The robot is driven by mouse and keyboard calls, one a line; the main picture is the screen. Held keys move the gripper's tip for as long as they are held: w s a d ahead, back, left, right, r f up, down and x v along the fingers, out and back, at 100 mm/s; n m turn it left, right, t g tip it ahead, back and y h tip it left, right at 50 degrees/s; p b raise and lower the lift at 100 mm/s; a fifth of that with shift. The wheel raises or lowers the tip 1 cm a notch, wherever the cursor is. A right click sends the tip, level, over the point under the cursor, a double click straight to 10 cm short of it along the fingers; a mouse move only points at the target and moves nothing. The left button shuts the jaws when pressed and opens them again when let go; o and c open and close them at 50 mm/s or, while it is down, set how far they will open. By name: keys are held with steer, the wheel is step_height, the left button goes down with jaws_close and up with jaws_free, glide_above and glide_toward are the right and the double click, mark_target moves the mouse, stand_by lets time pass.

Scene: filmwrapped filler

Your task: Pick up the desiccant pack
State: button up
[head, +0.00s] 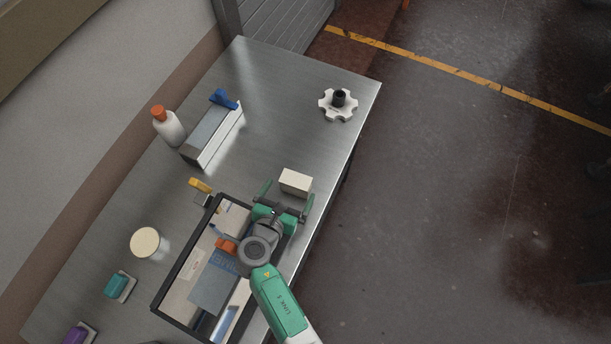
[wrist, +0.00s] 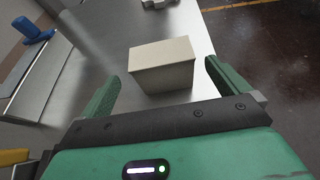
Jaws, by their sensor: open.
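A cream rectangular block (head: 295,182) stands on the metal table near its right edge; it may be the desiccant pack, but I see no label on it. It also shows in the wrist view (wrist: 162,64), just ahead of my gripper and between the lines of its two fingers. My gripper (head: 287,195), with green fingers, is open and empty. In the wrist view, the fingers (wrist: 161,74) lie on either side of the block's near face, with visible gaps at both sides. I cannot tell the finger height exactly.
A black-framed tray (head: 178,288) with mixed items lies under my arm. A white bottle (head: 170,128), a metal box with a blue handle (head: 212,133), a cream-lidded jar (head: 146,243) and a white lobed knob (head: 338,106) stand on the table. Bare table surrounds the block's far side.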

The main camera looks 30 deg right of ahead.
mark_target(298, 178)
steer(key=shift+x, duration=0.95)
steer(key=b+x, duration=0.2)
steer(key=x, duration=0.3)
steer(key=shift+d, duration=0.2)
steer(key=shift+s, duration=0.1)
steer(key=c, duration=1.1)
